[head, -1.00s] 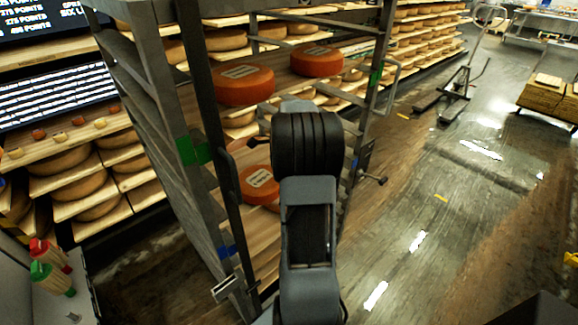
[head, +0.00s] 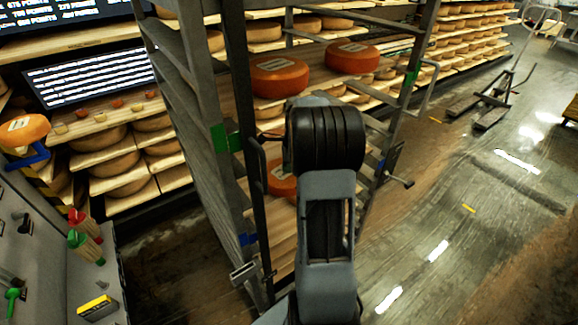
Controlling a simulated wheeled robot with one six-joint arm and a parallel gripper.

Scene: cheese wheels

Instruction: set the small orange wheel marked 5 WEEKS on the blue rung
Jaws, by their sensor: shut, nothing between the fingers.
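Orange wheels with pale labels stand on the tall grey rack: a left one (head: 279,76) and a right one (head: 352,58) on the upper board, with green tape marks (head: 220,138) at the posts. A third orange wheel (head: 281,179) is on a lower board, partly hidden by my arm. Blue marks (head: 247,239) show lower on the rack posts. Another orange wheel (head: 25,130) with a pale label sits at the far left, on a blue bracket (head: 32,160). All labels are too small to read. My gripper is hidden behind my arm.
Shelves of yellow cheese wheels (head: 90,140) stand behind the rack. A grey cabinet (head: 50,240) with red and green handled tools is at lower left. A wheeled trolley (head: 490,105) stands at right. The wet floor (head: 450,220) right of the rack is clear.

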